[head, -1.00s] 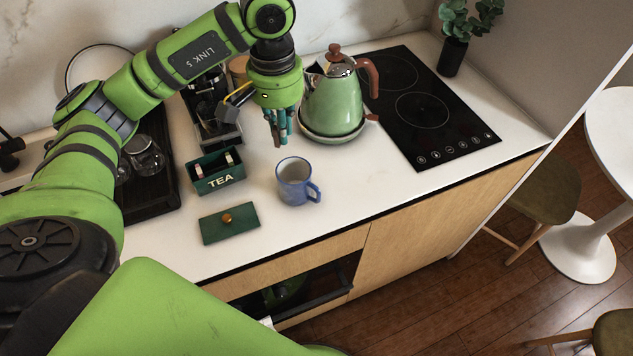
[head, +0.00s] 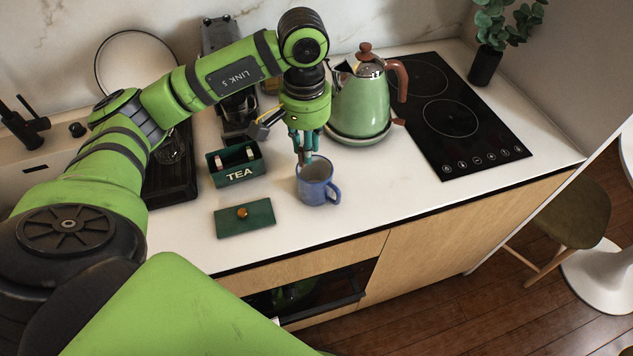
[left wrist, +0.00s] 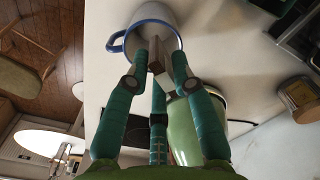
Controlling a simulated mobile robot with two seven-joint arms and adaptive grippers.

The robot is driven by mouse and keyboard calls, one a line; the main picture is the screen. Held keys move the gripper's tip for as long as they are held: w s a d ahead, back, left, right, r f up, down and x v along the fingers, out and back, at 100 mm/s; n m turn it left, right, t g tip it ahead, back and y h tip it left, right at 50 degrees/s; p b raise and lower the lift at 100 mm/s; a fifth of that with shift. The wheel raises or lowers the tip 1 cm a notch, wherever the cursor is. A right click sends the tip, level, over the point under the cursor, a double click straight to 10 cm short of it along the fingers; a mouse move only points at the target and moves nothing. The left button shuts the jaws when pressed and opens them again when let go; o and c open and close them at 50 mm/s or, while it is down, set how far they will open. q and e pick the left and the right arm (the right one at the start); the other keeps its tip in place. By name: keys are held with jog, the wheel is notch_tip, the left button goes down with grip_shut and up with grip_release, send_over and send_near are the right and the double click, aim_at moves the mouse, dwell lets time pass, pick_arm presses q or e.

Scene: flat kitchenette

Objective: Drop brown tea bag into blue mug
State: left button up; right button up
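The blue mug (head: 316,182) stands upright on the white counter, handle to the right; its white inside and blue rim (left wrist: 112,42) show in the left wrist view. My left gripper (head: 304,156) points down over the mug's back left rim. Its teal fingers are closed around a small brown tea bag (left wrist: 157,60), which shows between the fingertips at the mug's opening in the left wrist view. I cannot tell how far the bag is inside the rim. My right gripper is not in view.
The green TEA box (head: 238,176), open with bags inside, stands left of the mug, and its lid (head: 245,219) lies in front. A green kettle (head: 360,105) stands close behind the mug. The black cooktop (head: 455,120) is to the right. Counter right of the mug is clear.

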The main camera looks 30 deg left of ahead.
pick_arm(q)
notch_tip(320, 180, up, 12)
dwell(0.9)
dwell(0.4)
